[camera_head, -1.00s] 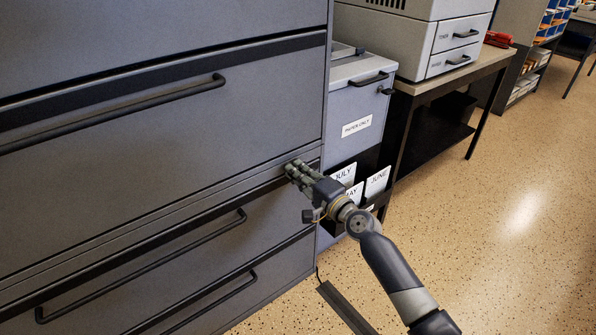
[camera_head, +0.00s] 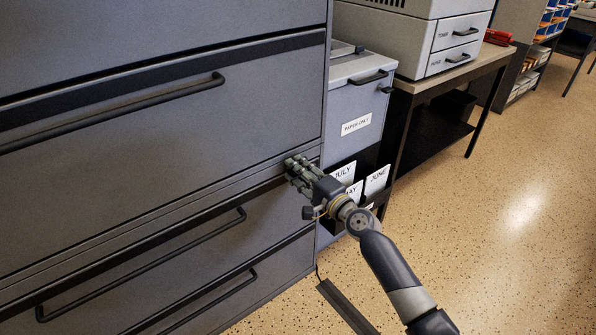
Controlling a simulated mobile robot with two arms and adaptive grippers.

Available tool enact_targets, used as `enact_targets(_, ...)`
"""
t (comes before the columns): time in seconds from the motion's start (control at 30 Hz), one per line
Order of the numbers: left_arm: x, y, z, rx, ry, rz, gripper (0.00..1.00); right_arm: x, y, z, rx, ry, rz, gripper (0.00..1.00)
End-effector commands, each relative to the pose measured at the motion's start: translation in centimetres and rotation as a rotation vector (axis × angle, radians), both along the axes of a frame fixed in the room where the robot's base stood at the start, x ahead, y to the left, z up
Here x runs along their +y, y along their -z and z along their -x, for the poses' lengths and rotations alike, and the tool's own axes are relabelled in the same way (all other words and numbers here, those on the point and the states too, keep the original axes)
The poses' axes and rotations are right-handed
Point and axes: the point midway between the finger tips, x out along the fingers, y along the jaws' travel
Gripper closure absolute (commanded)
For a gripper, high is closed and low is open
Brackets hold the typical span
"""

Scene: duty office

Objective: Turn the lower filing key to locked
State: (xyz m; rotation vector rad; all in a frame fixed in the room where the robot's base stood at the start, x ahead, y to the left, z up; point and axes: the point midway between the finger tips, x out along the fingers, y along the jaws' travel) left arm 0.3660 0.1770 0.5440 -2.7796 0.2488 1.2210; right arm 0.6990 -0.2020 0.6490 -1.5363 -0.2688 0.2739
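The grey filing cabinet (camera_head: 150,150) fills the left of the view, with dark bar handles on its drawers. My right gripper (camera_head: 293,165) is at the cabinet's right front edge, at the strip between the large middle drawer and the drawer below it. Its fingertips are at or very near the cabinet face. The lower filing key is not visible; the fingers cover that spot. I cannot tell whether the fingers are closed on it. My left gripper is not in view.
A grey paper-only bin (camera_head: 358,104) stands right of the cabinet, with a dark rack of month cards (camera_head: 376,181) in front. A printer (camera_head: 445,45) sits on a table (camera_head: 450,80) behind. A dark strip (camera_head: 345,305) lies on the floor. Speckled floor (camera_head: 500,240) is open at right.

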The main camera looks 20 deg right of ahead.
Motion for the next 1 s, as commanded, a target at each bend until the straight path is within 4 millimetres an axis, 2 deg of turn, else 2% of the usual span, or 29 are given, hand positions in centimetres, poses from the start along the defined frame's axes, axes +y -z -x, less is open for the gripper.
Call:
enact_targets(0.23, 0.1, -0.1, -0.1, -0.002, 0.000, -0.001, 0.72, 0.0, 0.0, 0.2, 0.000, -0.001, 0.002, 0.71)
enact_targets(0.37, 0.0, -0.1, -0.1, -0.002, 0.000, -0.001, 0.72, -0.4, 0.1, 1.2, 0.001, -0.001, 0.003, 0.71)
enact_targets(0.8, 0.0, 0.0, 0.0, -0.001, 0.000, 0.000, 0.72, -3.2, 0.2, 9.1, 0.003, -0.001, 0.004, 0.71)
enact_targets(1.0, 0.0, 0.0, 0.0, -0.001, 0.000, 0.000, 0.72, -4.0, 0.1, 10.9, 0.001, 0.000, 0.004, 0.71)
